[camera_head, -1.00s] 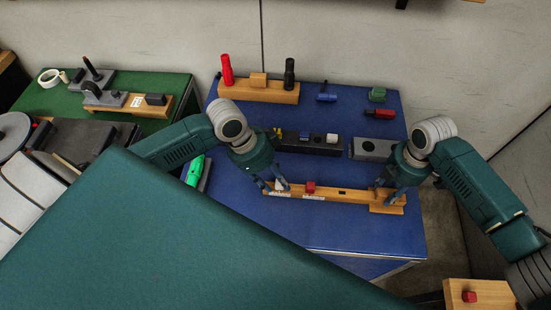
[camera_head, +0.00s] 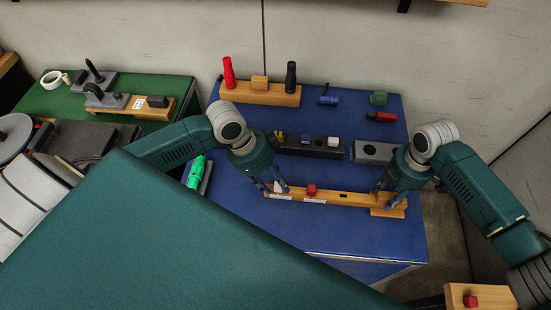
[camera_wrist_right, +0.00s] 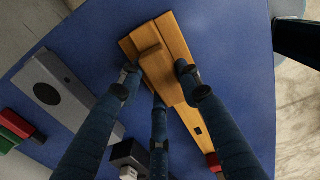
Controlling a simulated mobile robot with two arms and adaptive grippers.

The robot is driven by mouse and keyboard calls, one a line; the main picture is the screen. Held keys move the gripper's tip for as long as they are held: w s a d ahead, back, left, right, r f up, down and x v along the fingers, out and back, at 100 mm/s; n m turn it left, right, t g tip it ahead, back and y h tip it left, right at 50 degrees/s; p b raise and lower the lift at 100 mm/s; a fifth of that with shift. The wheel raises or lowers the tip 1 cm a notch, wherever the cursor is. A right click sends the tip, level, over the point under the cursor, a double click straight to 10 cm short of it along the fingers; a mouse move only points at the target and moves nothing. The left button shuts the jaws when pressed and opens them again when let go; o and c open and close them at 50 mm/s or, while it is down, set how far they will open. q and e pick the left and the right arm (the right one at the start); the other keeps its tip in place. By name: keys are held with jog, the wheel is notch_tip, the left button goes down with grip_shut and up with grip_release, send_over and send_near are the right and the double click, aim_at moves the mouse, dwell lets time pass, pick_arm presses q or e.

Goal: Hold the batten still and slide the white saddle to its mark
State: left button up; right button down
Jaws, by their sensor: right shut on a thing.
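The wooden batten (camera_head: 352,198) lies along the front of the blue table, and its right end shows in the right wrist view (camera_wrist_right: 186,108). My right gripper (camera_head: 388,197) is shut on the batten near its right end; its fingers straddle the wood in the right wrist view (camera_wrist_right: 158,72). A red saddle (camera_head: 311,189) sits further right on the batten. White labels (camera_head: 314,201) mark its front face.
Behind the batten stand a black block (camera_head: 312,146) with small parts and a grey block (camera_head: 374,152). A wooden rack (camera_head: 262,96) with red and black handles is at the back. A green tool (camera_head: 196,172) lies left. A large green surface (camera_head: 150,240) covers the near left.

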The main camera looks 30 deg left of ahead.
pick_arm(q)
jog(key=v, duration=1.2)
jog(key=shift+o, duration=0.6)
jog(key=d+f+n, duration=0.1)
jog(key=f+n, duration=0.2)
jog(key=n, duration=0.7)
jog(key=w+d+f+n+g, duration=0.1)
jog(key=f+n, duration=0.3)
jog(key=n, duration=0.7)
jog(key=w+d+f+n, duration=0.1)
jog(key=f+n, duration=0.3)
jog(key=n, duration=0.6)
jog(key=shift+w+d+f+g, duration=0.1)
jog(key=shift+d+f+g, duration=0.1)
jog(key=shift+d, duration=0.15)
jog(key=shift+d+f+g, duration=0.1)
jog(key=shift+d+g, duration=0.1)
jog(key=shift+d, duration=0.2)
